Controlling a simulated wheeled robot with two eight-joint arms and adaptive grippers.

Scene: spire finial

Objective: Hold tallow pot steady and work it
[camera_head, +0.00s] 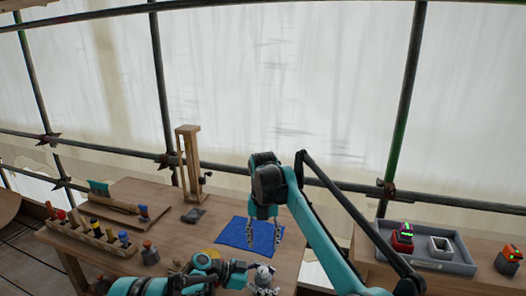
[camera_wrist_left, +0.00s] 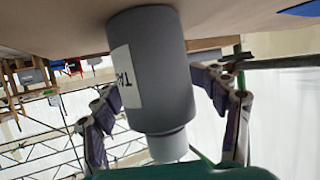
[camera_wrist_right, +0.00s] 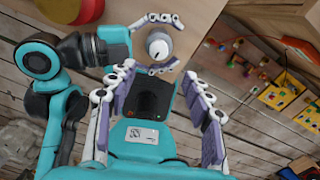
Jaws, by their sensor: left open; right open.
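The tallow pot (camera_wrist_left: 150,60) is a grey cylinder with a paler neck and a white label, partly read as "TA", in the left wrist view. It stands near the table's front edge, small in the head view (camera_head: 264,273), and shows its pale round top in the right wrist view (camera_wrist_right: 158,46). My left gripper (camera_head: 262,283) is open, with its fingers on either side of the pot; contact cannot be told. My right gripper (camera_head: 263,228) is open and empty above the blue cloth (camera_head: 240,236), higher than the pot.
A grey tray (camera_head: 455,262) with small items sits on a surface at right.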

